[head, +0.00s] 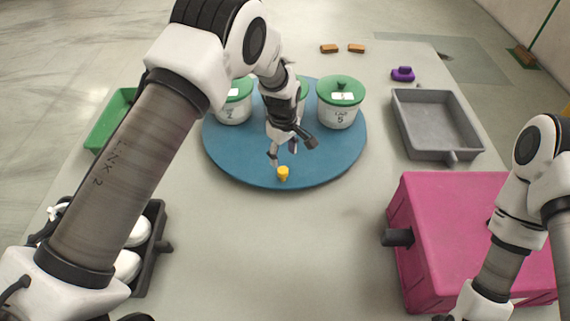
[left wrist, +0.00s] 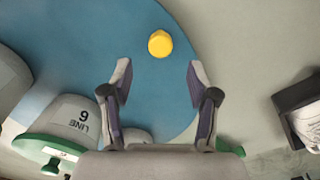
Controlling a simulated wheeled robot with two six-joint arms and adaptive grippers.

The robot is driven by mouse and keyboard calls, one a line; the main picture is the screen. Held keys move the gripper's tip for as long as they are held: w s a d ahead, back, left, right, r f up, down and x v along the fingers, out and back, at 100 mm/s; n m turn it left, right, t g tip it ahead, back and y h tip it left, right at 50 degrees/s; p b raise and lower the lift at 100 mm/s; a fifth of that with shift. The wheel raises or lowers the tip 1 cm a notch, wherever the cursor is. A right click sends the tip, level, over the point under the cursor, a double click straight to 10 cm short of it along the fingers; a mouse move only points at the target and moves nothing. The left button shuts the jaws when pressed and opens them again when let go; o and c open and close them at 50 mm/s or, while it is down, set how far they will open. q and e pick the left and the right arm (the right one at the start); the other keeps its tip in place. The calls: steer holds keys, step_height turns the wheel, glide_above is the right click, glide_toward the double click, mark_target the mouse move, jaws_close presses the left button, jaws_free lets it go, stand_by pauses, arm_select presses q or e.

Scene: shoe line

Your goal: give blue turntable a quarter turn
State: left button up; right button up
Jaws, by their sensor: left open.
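The blue turntable (head: 235,153) lies in the middle of the grey table, and it also fills much of the left wrist view (left wrist: 60,35). A small yellow peg (head: 283,173) stands near its front edge. In the left wrist view the yellow peg (left wrist: 160,43) appears ahead of my fingertips, between their lines. My left gripper (head: 283,155) is open and empty, over the turntable just behind the peg. White pots with green lids stand on the turntable: one on the right (head: 340,103), one on the left (head: 234,107), and one partly hidden by my arm. My right gripper is out of view.
A magenta box (head: 440,200) stands at the right, with a grey tray (head: 436,122) behind it. A dark tray (head: 153,225) with white shoes is at the left, near a green tray (head: 108,118). A purple object (head: 402,73) and brown blocks (head: 330,48) lie at the back. The front middle is clear.

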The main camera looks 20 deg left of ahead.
mark_target(282, 170)
arm_select(q)
step_height(282, 170, down, 7)
steer(key=shift+w+a+f, duration=0.1)
steer(key=shift+a, duration=0.05)
jaws_close()
steer(key=shift+a, duration=0.1)
